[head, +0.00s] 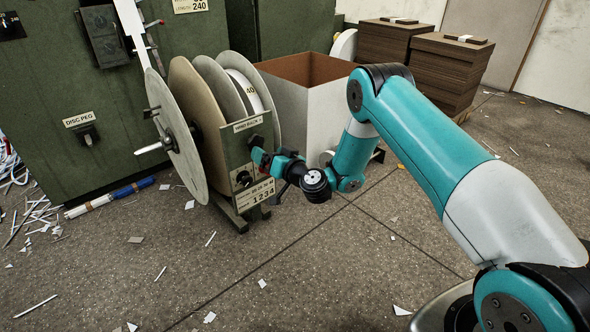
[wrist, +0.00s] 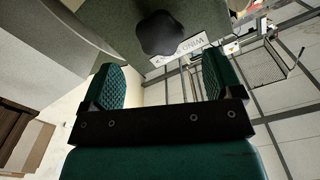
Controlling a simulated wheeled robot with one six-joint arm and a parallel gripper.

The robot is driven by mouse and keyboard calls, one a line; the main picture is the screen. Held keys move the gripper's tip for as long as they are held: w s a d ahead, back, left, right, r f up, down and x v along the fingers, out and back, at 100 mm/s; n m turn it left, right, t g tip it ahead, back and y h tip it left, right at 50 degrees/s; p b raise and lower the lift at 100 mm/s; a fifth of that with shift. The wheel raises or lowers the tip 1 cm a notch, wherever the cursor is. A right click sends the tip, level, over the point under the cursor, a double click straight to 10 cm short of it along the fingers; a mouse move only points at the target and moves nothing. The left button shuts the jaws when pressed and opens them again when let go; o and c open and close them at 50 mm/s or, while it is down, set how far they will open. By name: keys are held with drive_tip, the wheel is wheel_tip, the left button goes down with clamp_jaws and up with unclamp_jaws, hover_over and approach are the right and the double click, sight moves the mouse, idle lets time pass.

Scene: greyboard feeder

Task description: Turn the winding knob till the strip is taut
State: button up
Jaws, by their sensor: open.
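The winding knob (wrist: 160,34) is a dark, lobed knob on the green panel under a "WIND BACK" label (head: 247,123). In the wrist view it lies beyond the tips of my gripper (wrist: 163,75), roughly between the two green pads, and is not gripped. In the head view my gripper (head: 259,158) points at the panel from the right and the knob is partly hidden. My gripper is open and empty. A white strip (head: 131,22) runs down the green machine towards the large reel (head: 172,130). I cannot tell whether it is slack.
A second dark knob (head: 243,179) sits lower on the panel, above a "1234" plate (head: 256,195). A white open box (head: 308,105) stands behind the reels. Stacks of brown board (head: 446,72) stand at the back right. The floor in front is open, with paper scraps.

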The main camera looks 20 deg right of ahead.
drive_tip(key=b+v, duration=1)
drive_tip(key=b, duration=0.7)
drive_tip(key=shift+s, duration=0.25)
drive_tip(key=shift+d+r, duration=0.1)
